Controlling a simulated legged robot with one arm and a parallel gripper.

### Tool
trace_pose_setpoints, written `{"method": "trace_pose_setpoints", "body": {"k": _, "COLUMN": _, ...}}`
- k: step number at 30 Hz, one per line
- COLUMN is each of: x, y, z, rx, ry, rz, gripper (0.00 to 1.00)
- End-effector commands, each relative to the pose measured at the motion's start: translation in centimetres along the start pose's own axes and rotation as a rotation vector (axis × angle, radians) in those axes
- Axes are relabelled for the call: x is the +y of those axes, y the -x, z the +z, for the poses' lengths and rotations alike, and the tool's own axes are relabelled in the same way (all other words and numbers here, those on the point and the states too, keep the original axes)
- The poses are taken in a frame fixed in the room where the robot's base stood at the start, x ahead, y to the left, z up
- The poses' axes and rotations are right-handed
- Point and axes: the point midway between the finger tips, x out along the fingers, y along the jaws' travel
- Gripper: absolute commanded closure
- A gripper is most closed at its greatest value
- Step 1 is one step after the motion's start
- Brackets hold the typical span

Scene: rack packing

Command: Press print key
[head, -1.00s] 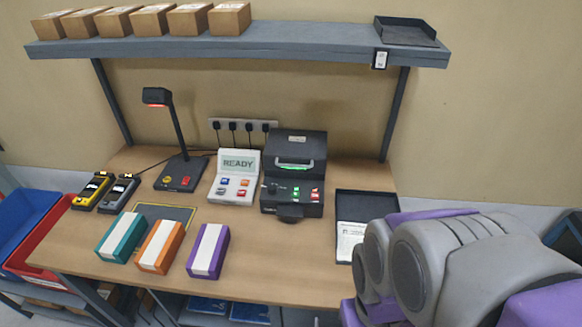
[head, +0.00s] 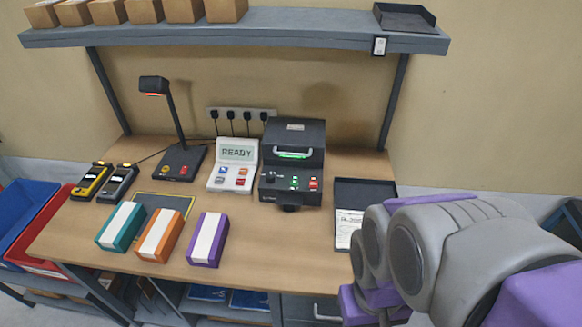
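A white key console (head: 232,166) stands at the back middle of the bench, with a screen (head: 237,152) reading "READY". Several coloured keys (head: 231,178) sit on its sloped front; their labels are too small to read. A dark printer-like machine (head: 292,163) with green and red lit buttons stands just right of it. Which key is the print key cannot be told from this view. My arm, grey and purple, fills the lower right, to the right of the console and apart from it. My gripper is not visible.
Teal (head: 120,226), orange (head: 159,235) and purple (head: 208,239) boxes lie along the bench front. A scanner lamp (head: 178,160) and two handheld devices (head: 105,182) stand left. A black tray (head: 349,226) with paper lies right. A shelf (head: 270,37) overhangs the back.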

Motion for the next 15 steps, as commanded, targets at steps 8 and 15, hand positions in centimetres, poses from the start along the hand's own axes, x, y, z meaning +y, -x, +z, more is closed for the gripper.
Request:
{"method": "trace_pose_setpoints", "body": {"k": 8, "x": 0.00, "y": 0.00, "z": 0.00, "rx": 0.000, "ry": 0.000, "rz": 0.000, "gripper": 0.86}}
{"method": "trace_pose_setpoints", "body": {"k": 15, "x": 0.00, "y": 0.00, "z": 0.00, "rx": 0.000, "ry": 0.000, "rz": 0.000, "gripper": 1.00}}
